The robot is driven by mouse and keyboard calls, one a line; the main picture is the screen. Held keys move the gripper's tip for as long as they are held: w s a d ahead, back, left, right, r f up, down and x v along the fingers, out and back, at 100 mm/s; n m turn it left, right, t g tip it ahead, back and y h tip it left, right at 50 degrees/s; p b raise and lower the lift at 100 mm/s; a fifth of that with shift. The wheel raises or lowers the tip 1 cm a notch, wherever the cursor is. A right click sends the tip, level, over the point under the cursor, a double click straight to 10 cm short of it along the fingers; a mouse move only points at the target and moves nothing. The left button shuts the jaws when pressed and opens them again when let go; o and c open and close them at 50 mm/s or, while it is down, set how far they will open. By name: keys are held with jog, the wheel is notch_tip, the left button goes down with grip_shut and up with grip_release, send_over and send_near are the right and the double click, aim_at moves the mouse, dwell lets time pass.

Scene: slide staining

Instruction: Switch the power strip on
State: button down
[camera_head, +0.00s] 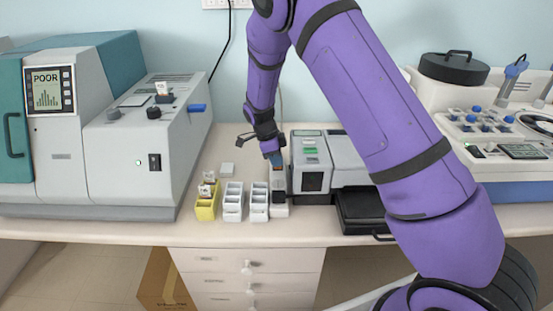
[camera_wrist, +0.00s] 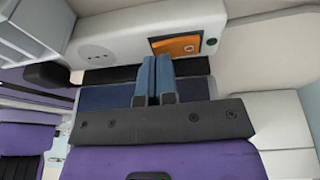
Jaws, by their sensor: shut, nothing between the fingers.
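The white power strip (camera_wrist: 130,42) shows in the wrist view with socket holes at its left and an orange rocker switch (camera_wrist: 177,45) in a dark frame. My gripper (camera_wrist: 155,62) has its two blue fingers together and empty, with the tips close to the switch's lower left edge. I cannot tell whether they touch it. In the head view my gripper (camera_head: 276,160) points down over the strip, and a bit of the orange switch (camera_head: 278,167) shows just below the fingertips. Whether the switch is on or off is not clear.
A grey device with a green display (camera_head: 311,153) stands close to the right of the strip. White slide holders (camera_head: 233,203) and a yellow one (camera_head: 206,208) stand to the left. A large grey machine (camera_head: 140,150) fills the left of the bench (camera_head: 120,228).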

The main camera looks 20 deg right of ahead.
jog(key=shift+s+a+f, duration=0.1)
jog(key=shift+s+f, duration=0.05)
jog(key=shift+f, duration=0.2)
jog(key=shift+w+d+r, duration=0.25)
jog(key=shift+w+r, duration=0.1)
jog(key=shift+w, duration=0.4)
